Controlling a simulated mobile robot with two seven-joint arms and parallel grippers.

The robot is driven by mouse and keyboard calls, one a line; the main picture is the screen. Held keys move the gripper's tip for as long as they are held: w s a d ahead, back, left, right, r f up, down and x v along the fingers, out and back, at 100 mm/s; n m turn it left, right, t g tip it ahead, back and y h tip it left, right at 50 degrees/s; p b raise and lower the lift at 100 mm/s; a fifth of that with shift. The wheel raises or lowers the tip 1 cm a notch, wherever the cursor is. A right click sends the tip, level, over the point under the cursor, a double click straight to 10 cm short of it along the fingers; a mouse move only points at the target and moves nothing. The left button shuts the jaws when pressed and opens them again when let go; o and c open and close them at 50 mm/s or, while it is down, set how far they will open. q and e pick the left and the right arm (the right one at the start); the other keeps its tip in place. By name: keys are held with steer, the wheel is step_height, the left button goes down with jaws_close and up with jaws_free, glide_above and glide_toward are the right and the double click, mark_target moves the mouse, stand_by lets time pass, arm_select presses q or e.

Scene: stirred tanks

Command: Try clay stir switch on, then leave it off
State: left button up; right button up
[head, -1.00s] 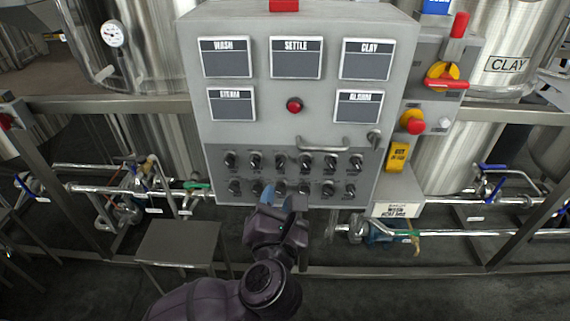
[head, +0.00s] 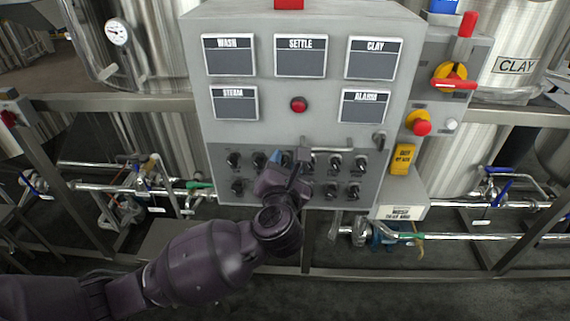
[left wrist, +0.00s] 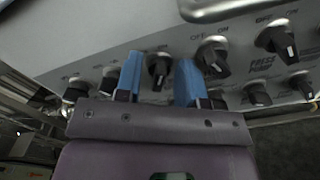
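The grey control panel (head: 330,118) carries two rows of black rotary switches across its lower part. The switch labels are too small to read in the head view, so I cannot tell which is clay stir. My left gripper (head: 289,158) is at the switch rows and hides some of the middle switches. In the left wrist view its two blue fingertips (left wrist: 159,80) are apart, with one black switch (left wrist: 158,67) showing between them; I cannot tell whether they touch it. A neighbouring switch (left wrist: 212,57) with OFF and ON marks lies just right. My right gripper is not in view.
A metal handle (head: 325,147) sticks out above the switches. A red emergency button (head: 420,125) and a red-yellow rotary switch (head: 452,77) are on the right-hand box. Steel tanks and pipes stand behind, and a frame rail (head: 110,102) crosses at the left.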

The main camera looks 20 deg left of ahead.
arm_select(q)
jaws_close()
